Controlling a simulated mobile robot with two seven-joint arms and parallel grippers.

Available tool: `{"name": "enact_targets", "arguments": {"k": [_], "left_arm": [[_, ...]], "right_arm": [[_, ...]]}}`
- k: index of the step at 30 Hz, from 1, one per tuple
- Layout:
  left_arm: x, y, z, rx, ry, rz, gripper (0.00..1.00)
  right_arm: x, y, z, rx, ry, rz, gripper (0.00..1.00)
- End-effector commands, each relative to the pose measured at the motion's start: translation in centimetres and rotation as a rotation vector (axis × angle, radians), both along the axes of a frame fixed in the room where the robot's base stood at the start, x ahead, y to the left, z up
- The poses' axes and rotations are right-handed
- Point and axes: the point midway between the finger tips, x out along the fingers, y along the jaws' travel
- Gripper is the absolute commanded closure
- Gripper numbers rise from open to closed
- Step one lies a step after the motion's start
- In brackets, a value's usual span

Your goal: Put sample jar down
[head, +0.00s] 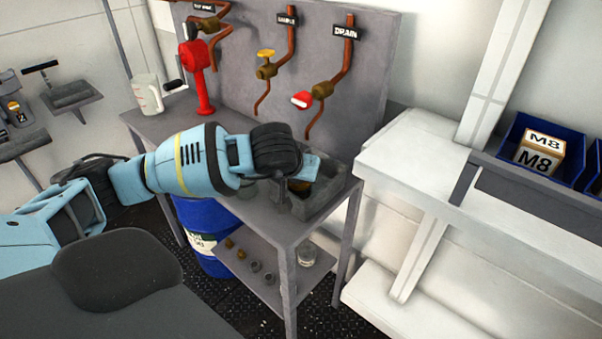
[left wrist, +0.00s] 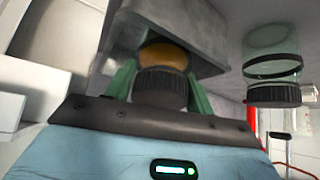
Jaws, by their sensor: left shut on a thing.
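The sample jar (left wrist: 160,92), with a dark ribbed lid and amber contents, is held between the green fingers of my left gripper (left wrist: 162,76). The wrist picture appears upside down. In the head view my left gripper (head: 297,184) is low over the grey tray (head: 335,190) at the right end of the bench, and arm and wrist hide most of the jar. The grey tray walls also show around the jar in the left wrist view (left wrist: 200,25). I cannot tell whether the jar touches the tray floor. My right gripper is not in view.
Another clear jar with a black lid (left wrist: 275,95) stands beside the tray. The bench (head: 150,124) carries a measuring jug (head: 147,95) and a red hand pump (head: 198,80). Valved pipes (head: 323,90) rise behind. A blue drum (head: 205,225) stands below; a white ledge (head: 415,150) is at right.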

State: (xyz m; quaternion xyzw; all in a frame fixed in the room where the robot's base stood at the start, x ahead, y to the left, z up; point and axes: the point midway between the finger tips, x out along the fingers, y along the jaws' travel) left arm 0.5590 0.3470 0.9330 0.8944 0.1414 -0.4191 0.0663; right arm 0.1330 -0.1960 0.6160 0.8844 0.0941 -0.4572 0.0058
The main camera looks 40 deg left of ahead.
Motion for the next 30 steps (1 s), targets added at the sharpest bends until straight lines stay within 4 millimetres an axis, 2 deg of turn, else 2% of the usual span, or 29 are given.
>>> {"name": "enact_targets", "arguments": {"k": [6, 12, 16, 29, 30], "left_arm": [[1.1, 0.3, 0.7, -0.061, 0.173, 0.004, 0.76], [1.4, 0.4, 0.1, -0.097, 0.292, 0.001, 0.76], [1.3, 0.4, -1.2, -0.093, 0.288, 0.0, 0.76], [1.3, 0.5, -1.8, -0.092, 0.287, 0.001, 0.76], [1.3, 0.5, -1.8, -0.092, 0.287, 0.001, 0.44]], "right_arm": [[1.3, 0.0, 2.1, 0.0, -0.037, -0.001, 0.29], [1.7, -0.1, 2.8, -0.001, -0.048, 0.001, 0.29], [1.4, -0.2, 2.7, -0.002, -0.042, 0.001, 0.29], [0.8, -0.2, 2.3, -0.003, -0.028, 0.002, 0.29], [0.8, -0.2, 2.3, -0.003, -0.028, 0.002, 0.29]]}}
